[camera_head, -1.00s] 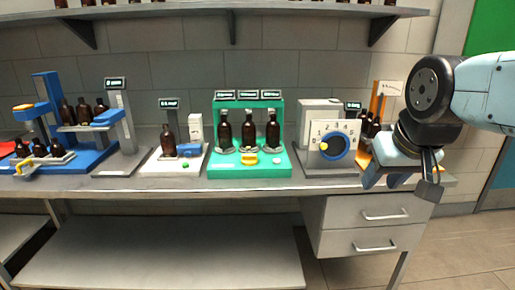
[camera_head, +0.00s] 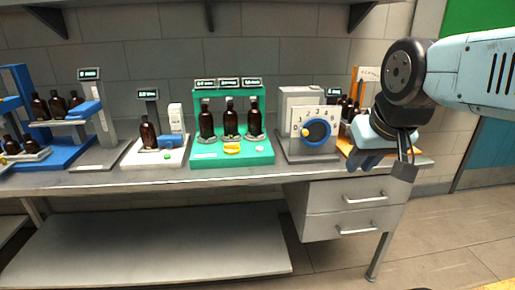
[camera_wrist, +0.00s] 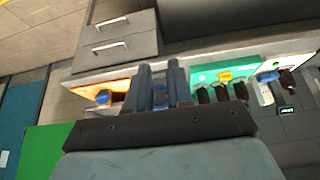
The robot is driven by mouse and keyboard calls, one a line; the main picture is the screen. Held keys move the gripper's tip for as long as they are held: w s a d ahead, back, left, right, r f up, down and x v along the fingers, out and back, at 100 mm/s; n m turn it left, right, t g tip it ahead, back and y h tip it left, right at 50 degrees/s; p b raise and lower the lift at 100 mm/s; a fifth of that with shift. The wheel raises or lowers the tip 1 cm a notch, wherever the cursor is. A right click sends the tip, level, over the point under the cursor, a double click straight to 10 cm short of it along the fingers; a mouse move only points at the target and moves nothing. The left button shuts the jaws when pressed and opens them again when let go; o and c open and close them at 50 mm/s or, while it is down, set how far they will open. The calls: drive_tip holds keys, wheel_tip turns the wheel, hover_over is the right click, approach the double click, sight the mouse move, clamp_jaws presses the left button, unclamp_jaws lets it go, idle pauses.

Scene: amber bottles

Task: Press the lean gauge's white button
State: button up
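No readable label marks the lean gauge. A green stand (camera_head: 200,157) on the bench holds three amber bottles (camera_head: 230,118) under three small displays. A white button (camera_head: 260,148) sits at its front right, beside a yellow part (camera_head: 232,148). The green stand also shows in the wrist view (camera_wrist: 232,67), right of my fingers. My gripper (camera_head: 386,164) hangs near the right end of the bench, in front of the orange station (camera_head: 405,152) and well right of the white button. In the wrist view my gripper (camera_wrist: 160,82) has its fingers apart with nothing held between them.
A grey dial box (camera_head: 297,100) with a blue knob (camera_head: 316,131) stands between the green stand and my gripper. Drawers (camera_head: 345,195) are under the bench's right end.

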clamp_jaws()
idle(1.3)
